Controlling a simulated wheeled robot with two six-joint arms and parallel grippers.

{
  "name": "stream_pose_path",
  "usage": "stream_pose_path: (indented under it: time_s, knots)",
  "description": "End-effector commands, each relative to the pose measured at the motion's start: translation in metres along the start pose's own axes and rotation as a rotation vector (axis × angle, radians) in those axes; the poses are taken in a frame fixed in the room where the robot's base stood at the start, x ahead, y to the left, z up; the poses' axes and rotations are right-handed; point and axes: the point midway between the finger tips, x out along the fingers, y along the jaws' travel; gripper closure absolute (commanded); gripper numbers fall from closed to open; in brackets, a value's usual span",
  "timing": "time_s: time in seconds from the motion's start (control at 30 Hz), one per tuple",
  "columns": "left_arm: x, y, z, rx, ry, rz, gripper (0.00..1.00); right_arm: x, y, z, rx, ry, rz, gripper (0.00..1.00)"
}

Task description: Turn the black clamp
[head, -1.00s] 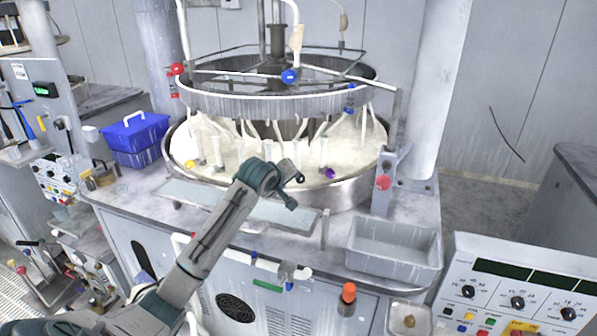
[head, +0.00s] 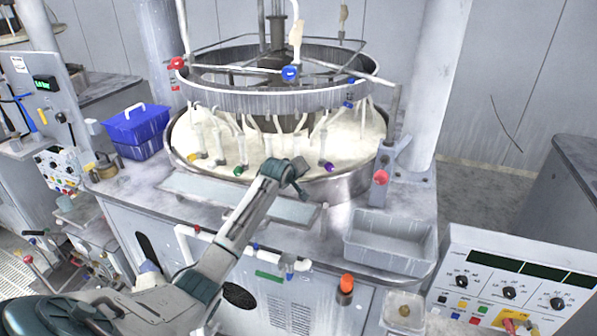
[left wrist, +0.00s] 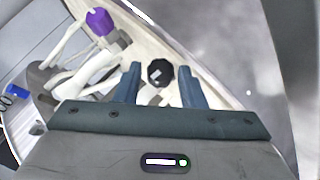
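The black clamp (left wrist: 160,73) shows in the left wrist view as a dark round knob with a small white mark. It lies between the two fingers of my left gripper (left wrist: 160,84), with a visible gap on each side. The fingers are apart and I see no contact. In the head view my left gripper (head: 300,180) is over the front rim of the slurry basin, and I cannot make out the black clamp there. A purple clamp (left wrist: 100,22) is up and left of the black one; it also shows in the head view (head: 328,168). My right gripper is not in view.
A green clamp (head: 238,171) and a yellow clamp (head: 193,157) hang in the basin (head: 350,187), left of my gripper. A metal ring (head: 270,99) with tubes stands above. A grey tray (head: 385,262) and a blue box (head: 137,130) stand on the deck.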

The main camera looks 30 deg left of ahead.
Motion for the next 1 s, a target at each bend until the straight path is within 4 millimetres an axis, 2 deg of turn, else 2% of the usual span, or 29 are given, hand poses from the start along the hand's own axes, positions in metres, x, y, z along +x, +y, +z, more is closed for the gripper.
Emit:
stream_pose_path:
  time_s: [0.27, 0.43, 0.77, 1.0]
  knots:
    - [0.001, 0.000, 0.000, 0.001, 0.000, 0.000, 0.64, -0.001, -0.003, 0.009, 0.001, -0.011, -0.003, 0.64]
    - [0.001, -0.001, 0.000, 0.001, 0.000, 0.000, 0.95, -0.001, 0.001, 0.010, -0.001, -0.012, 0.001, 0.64]
    - [0.001, 0.000, 0.000, 0.026, 0.000, -0.026, 0.96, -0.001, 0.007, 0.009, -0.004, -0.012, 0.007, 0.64]
    - [0.002, 0.003, 0.001, 0.119, 0.000, -0.119, 0.96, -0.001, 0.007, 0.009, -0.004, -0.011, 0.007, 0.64]
